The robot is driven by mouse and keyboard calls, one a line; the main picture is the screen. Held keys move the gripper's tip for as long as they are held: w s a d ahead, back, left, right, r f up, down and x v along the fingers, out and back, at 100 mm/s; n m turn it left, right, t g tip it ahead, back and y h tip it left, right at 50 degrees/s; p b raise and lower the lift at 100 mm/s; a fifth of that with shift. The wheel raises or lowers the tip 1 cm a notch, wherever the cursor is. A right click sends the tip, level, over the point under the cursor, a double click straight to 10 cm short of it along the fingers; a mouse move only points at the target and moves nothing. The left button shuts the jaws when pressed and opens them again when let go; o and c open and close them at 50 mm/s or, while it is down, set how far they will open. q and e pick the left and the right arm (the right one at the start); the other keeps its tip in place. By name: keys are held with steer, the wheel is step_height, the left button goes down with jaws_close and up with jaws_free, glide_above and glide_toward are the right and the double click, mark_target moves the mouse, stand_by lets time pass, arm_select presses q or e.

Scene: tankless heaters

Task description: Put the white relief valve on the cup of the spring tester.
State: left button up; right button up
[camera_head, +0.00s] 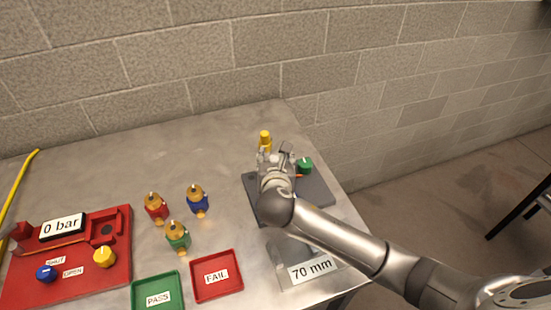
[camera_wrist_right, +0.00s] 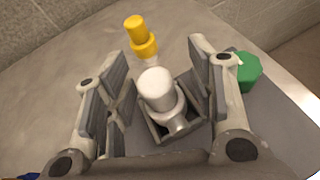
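The white relief valve (camera_wrist_right: 157,92) shows in the right wrist view with a white cap and a silvery body with a side outlet. It stands inside a dark square cup (camera_wrist_right: 160,134) on the grey plate of the spring tester (camera_head: 316,197). My right gripper (camera_head: 277,160) is over the tester in the head view and hides the valve and cup there. In the right wrist view its fingers (camera_wrist_right: 160,88) are spread on both sides of the valve, with gaps visible, so it is open.
A yellow-topped piece (camera_head: 265,141) stands behind the cup and a green knob (camera_head: 305,165) to its right. A 70 mm display (camera_head: 311,269) is in front. Red, blue and green valves (camera_head: 178,236) stand left, near PASS (camera_head: 143,287) and FAIL (camera_head: 234,291) trays and a red rig (camera_head: 122,243).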

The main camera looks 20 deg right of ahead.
steer(key=shift+r, duration=0.15)
steer(key=v, duration=1.2)
